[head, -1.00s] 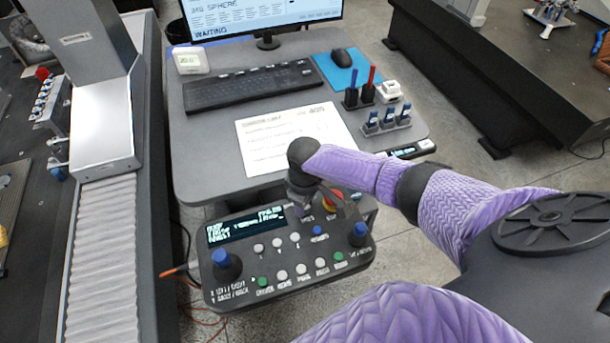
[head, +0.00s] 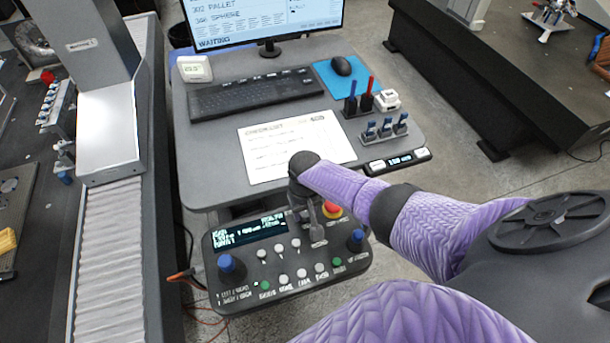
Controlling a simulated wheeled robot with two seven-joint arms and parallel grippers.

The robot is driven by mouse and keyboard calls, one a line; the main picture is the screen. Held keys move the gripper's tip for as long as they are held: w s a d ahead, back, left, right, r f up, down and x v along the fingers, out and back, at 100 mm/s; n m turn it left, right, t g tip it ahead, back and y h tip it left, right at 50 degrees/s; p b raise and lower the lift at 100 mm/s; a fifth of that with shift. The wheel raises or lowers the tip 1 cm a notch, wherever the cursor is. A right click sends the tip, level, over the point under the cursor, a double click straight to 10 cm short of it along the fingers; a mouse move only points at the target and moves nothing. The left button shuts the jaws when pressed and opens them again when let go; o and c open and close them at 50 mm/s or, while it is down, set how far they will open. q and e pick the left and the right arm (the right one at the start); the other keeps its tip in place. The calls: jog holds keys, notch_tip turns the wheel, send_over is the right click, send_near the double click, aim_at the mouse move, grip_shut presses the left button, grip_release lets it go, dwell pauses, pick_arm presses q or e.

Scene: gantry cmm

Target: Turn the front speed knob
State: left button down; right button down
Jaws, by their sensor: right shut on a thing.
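The control box (head: 215,296) is a dark panel with a lit display, white and green buttons and a blue-topped joystick at each end. My right gripper (head: 318,238) points down onto the panel, right of the display. It is shut on the front speed knob, which its fingers hide almost wholly. The left joystick (head: 229,265) and the right joystick (head: 356,237) are clear of the gripper. My left gripper is not in view.
A grey desk (head: 205,150) behind the box carries a keyboard (head: 255,93), a paper sheet (head: 290,145), a mouse, a monitor and small holders. A machine column with a ribbed bellows (head: 108,255) stands close on the left.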

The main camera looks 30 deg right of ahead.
aim_at(305, 213)
jog(key=shift+w+r, duration=0.1)
dwell(0.3)
jog(key=shift+c, duration=1.6)
grip_release()
notch_tip(305, 213, up, 10)
jog(key=p, duration=0.3)
jog(key=shift+p, duration=0.3)
